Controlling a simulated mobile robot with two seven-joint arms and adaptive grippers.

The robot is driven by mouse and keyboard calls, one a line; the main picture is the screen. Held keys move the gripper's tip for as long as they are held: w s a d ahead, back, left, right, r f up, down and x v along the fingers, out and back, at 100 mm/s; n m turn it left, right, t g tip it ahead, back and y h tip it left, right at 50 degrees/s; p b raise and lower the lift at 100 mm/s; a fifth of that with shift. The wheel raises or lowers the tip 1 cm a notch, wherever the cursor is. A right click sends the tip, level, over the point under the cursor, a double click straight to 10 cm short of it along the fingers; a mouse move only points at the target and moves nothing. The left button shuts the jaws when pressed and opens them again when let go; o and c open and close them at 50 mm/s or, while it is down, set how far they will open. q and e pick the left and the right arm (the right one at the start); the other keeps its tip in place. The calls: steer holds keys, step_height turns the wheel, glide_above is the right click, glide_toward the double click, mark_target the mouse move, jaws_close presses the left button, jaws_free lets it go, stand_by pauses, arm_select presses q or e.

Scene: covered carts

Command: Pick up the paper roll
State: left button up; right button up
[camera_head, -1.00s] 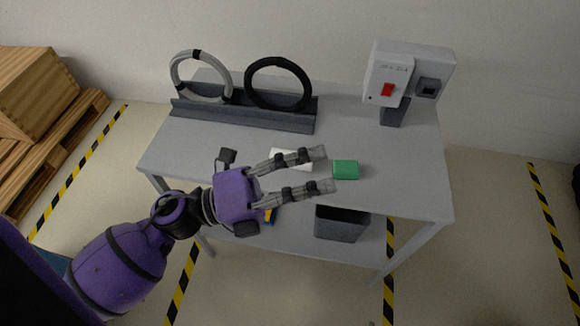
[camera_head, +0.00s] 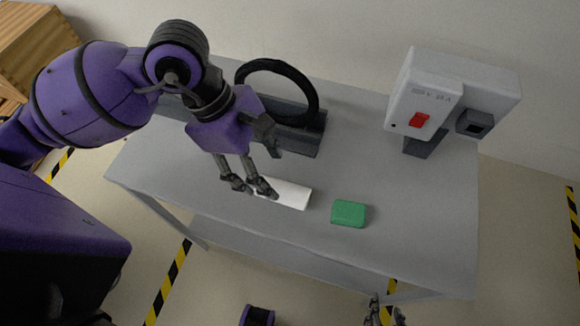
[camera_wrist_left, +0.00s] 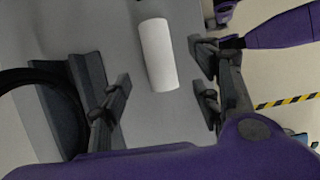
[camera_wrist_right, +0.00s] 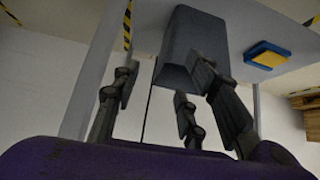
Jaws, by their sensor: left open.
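The paper roll is a white cylinder (camera_head: 290,194) lying on the grey table, left of a green block. My left gripper (camera_head: 257,170) is open and points down over the roll's left end, which its fingers partly hide in the head view. In the left wrist view the roll (camera_wrist_left: 159,55) lies ahead, in line with the gap between the spread fingers (camera_wrist_left: 161,90), with none closed on it. My right gripper (camera_wrist_right: 160,88) is open and empty, low by the table's front edge; in the head view only its tips (camera_head: 384,312) show at the bottom.
The green block (camera_head: 348,213) lies right of the roll. A black ring (camera_head: 300,78) stands in a dark rack behind. A white switch box (camera_head: 432,95) stands at the back right. A dark bin (camera_wrist_right: 195,42) and a blue-yellow item (camera_wrist_right: 268,56) show in the right wrist view.

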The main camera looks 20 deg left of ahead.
mark_target(278, 186)
arm_select(q)
steer(key=x, duration=0.3)
steer(key=shift+s+d+f, duration=0.15)
steer(key=shift+s, duration=0.05)
steer(key=x, duration=0.3)
steer(key=shift+w+f+p, duration=0.3)
steer(key=shift+f, duration=0.05)
steer(key=shift+d+f, duration=0.1)
steer(key=shift+f, duration=0.1)
arm_select(e)
steer(key=shift+s+d, duration=0.2)
steer(key=shift+s, duration=0.35)
arm_select(q)
steer(key=shift+f, duration=0.1)
arm_select(e)
steer(key=shift+s, duration=0.1)
arm_select(q)
steer(key=shift+f, duration=0.1)
arm_select(e)
steer(key=shift+s+f, duration=0.25)
arm_select(q)
steer(key=shift+c, duration=0.4)
